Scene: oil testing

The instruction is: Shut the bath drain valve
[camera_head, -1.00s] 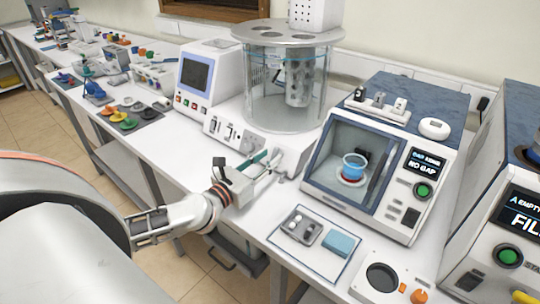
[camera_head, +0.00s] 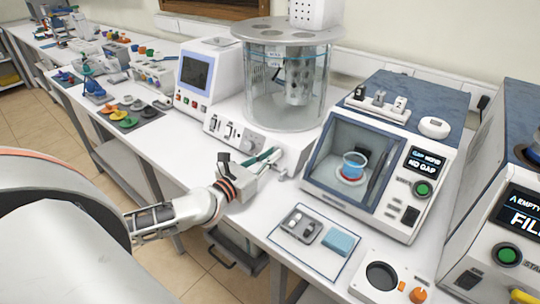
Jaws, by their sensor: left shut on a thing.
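The bath (camera_head: 288,88) is a clear cylinder with a grey lid on the bench, at the top centre. Its drain fitting (camera_head: 289,165), a grey pipe-like part, sticks out toward the bench's front edge. My left gripper (camera_head: 268,160) reaches it from the left and is shut on the drain valve, at a teal, bar-like part. The gripper body and fingers hide most of the valve, so the handle's exact angle cannot be made out. My right gripper is not in view.
A control box (camera_head: 234,135) with switches stands just behind my left gripper. A test chamber (camera_head: 375,165) with a blue cup stands to the right. A mat (camera_head: 290,250) with a small tray and a blue block lies in front of it.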

